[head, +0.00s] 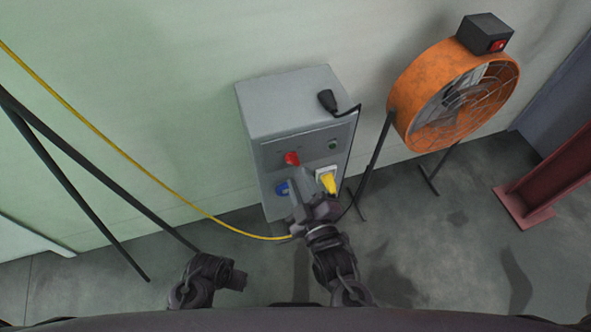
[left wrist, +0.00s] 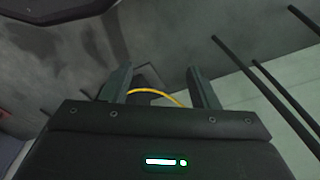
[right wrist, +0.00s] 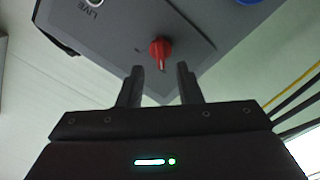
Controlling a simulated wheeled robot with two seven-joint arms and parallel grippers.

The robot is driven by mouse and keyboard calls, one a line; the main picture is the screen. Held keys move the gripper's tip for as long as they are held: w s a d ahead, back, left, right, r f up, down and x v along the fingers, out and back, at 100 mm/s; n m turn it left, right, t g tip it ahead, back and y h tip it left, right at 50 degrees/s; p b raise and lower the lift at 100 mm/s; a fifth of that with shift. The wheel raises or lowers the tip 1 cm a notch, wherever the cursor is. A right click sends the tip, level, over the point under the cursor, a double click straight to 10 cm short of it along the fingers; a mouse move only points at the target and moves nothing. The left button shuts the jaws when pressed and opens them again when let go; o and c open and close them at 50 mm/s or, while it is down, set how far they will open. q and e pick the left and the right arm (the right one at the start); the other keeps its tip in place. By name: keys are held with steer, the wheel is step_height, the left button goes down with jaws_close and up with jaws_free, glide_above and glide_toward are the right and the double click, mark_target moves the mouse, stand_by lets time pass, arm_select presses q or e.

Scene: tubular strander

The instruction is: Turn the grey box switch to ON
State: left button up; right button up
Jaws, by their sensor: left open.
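The grey box (head: 272,106) stands on the floor against the wall. Its red switch knob (head: 292,158) is on the front panel and also shows in the right wrist view (right wrist: 161,50), just beyond the fingertips and between them in the picture. My right gripper (right wrist: 160,71) is open and empty, facing the knob; I see no contact. In the head view the right gripper (head: 303,183) covers part of the lower front panel. My left gripper (left wrist: 160,72) is open and empty, away from the box. The knob's position markings cannot be read.
The box front also carries a green light (head: 332,144), a blue socket (head: 282,188) and a yellow plug (head: 328,182). A black plug (head: 327,100) lies on top. An orange fan (head: 425,85) stands to the right. A yellow cable (head: 140,158) runs from the left.

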mark_target(293, 164)
steer(key=shift+x, duration=2.05)
jaws_close()
